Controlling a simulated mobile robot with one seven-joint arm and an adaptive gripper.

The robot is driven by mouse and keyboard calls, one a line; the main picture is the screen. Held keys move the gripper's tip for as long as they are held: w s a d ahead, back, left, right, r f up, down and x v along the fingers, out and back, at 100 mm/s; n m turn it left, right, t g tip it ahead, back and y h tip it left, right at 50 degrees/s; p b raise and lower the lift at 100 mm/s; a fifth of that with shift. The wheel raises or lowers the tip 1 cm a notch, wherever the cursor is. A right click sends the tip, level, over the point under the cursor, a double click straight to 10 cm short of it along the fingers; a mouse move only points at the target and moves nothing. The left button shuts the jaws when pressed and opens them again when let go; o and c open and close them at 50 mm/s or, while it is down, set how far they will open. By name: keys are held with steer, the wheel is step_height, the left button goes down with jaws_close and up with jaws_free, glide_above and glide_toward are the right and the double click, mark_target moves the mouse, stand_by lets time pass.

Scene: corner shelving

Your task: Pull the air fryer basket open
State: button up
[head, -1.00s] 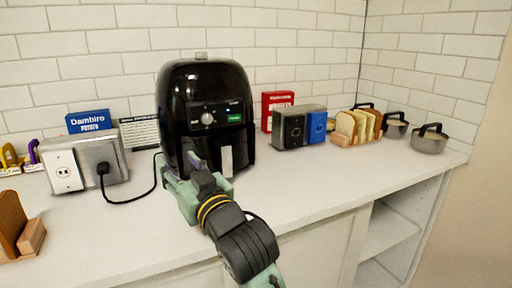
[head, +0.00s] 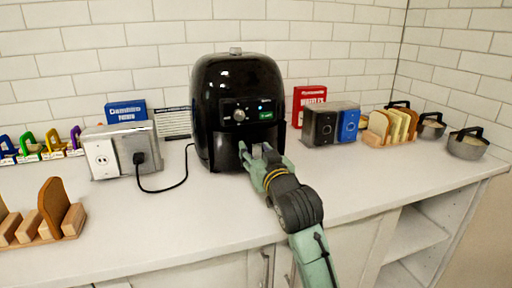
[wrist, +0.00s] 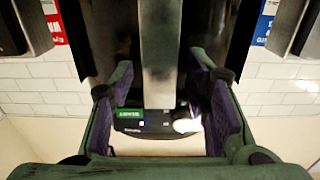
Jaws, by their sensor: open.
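The black air fryer (head: 236,85) stands upright on the counter against the tiled wall, with a dial and small lit display on its front. Its basket front is low on the body and looks flush; my gripper partly covers it in the head view. My gripper (head: 257,152) is open in front of the lower front. In the wrist view, the silver basket handle (wrist: 161,50) lies between the two open fingers of my gripper (wrist: 160,85), with a gap on each side. The fryer's control panel (wrist: 155,122) shows beyond, upside down.
A metal outlet box (head: 118,150) with a plugged black cord (head: 165,188) stands left of the fryer. A toast rack (head: 45,215) is at front left. The front counter is mostly clear.

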steer(key=shift+w+a, duration=0.1)
steer(key=shift+w, duration=0.15)
steer(key=shift+c, duration=0.5)
jaws_close()
stand_by(0.4)
